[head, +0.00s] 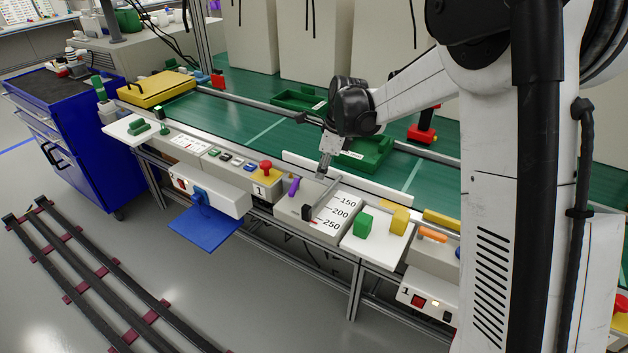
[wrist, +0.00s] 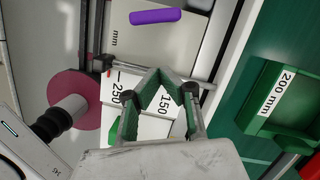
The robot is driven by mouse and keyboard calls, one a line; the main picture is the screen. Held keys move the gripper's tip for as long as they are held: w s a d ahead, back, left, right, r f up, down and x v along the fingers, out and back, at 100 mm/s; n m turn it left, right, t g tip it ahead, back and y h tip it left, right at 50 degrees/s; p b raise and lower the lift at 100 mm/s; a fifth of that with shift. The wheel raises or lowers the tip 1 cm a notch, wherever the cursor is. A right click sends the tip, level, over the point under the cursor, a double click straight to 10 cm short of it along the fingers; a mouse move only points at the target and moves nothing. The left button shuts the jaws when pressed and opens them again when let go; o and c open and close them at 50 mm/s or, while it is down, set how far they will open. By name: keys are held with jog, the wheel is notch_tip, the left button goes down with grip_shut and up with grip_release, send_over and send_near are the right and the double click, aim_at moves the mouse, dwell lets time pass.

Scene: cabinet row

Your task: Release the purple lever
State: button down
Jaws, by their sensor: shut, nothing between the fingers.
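The purple lever (head: 294,186) is a short rounded bar at the left end of the grey box with the white scale (head: 337,211) marked 150, 200 and 250. In the wrist view the purple lever (wrist: 155,16) lies at the top, on a pale surface. My gripper (head: 322,174) is over the back part of this box, to the right of the lever and apart from it. In the wrist view my gripper (wrist: 163,80) is shut and empty, over the scale near the metal rod.
A red mushroom button (head: 266,167) stands to the left. Green and yellow blocks (head: 363,225) are to the right. A green tray (head: 363,153) sits behind on the green conveyor (head: 240,121).

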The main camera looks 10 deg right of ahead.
jog(key=shift+p+v, duration=0.3)
jog(key=shift+v, duration=2.05)
